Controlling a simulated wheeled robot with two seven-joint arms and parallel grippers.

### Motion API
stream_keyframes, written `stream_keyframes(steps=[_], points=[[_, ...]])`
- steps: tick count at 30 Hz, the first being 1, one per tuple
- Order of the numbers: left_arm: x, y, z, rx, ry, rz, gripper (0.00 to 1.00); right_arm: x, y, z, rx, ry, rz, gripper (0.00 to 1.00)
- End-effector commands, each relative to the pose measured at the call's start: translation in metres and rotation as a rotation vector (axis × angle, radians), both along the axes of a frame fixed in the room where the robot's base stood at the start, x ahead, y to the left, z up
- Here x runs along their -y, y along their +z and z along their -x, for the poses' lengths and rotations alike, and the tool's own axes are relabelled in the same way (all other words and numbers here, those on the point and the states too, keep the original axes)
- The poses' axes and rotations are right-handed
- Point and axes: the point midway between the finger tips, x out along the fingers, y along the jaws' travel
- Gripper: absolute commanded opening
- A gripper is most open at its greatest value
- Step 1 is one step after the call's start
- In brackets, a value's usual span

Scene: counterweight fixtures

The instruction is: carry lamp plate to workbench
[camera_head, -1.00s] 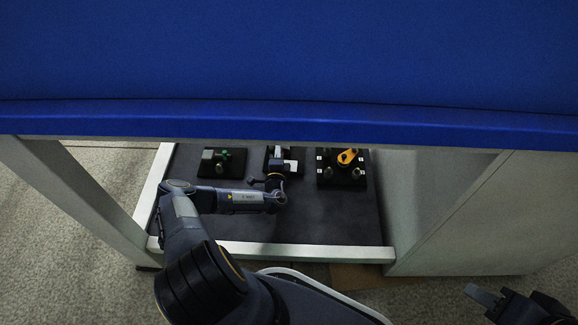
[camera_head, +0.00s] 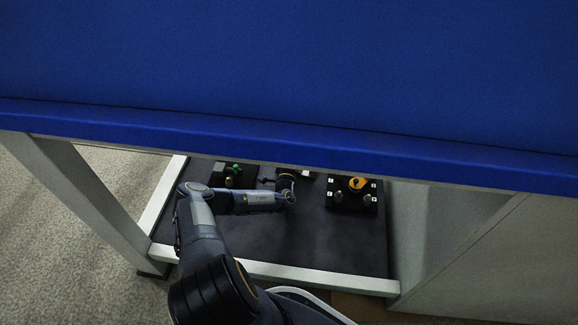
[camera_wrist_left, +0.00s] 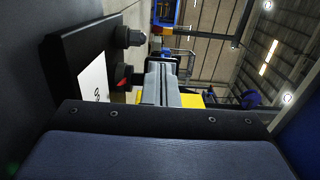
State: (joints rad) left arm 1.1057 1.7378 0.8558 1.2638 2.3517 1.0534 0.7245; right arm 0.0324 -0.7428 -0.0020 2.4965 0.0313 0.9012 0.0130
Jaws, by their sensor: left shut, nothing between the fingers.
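Three black plates with fittings sit on the dark lower shelf (camera_head: 320,235); I cannot tell for sure which is the lamp plate. The left plate (camera_head: 222,181) carries a green part, and the right plate (camera_head: 353,203) an orange part and knobs. The middle plate (camera_head: 308,175) is mostly hidden by my left arm and the bench edge. In the left wrist view a black plate (camera_wrist_left: 78,50) shows a white label, a black knob and a red part. My left gripper (camera_wrist_left: 160,72) is shut and empty beside these fittings. My right gripper is out of view.
The workbench's blue top (camera_head: 300,70) overhangs the shelf and hides its back. A pale leg (camera_head: 90,205) stands at the left and a pale side panel (camera_head: 480,250) at the right. A white rail (camera_head: 320,278) edges the shelf's front. The shelf's front part is clear.

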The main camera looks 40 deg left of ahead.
Motion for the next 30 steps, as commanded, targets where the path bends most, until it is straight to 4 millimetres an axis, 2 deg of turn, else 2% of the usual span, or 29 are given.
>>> stream_keyframes(steps=[3,10,18,20,30], points=[[0.001,0.003,0.006,-0.002,-0.004,0.002,0.00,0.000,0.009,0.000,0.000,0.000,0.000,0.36],[0.001,0.057,0.005,-0.001,-0.005,0.000,0.00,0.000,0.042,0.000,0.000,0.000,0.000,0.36],[0.002,0.108,0.004,-0.002,-0.006,0.002,0.00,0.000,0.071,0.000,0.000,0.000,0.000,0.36],[-0.004,0.100,-0.010,-0.003,-0.005,-0.002,0.00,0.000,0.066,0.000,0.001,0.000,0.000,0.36],[-0.034,0.098,-0.073,-0.002,-0.005,-0.001,0.00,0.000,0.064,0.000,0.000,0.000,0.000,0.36]])
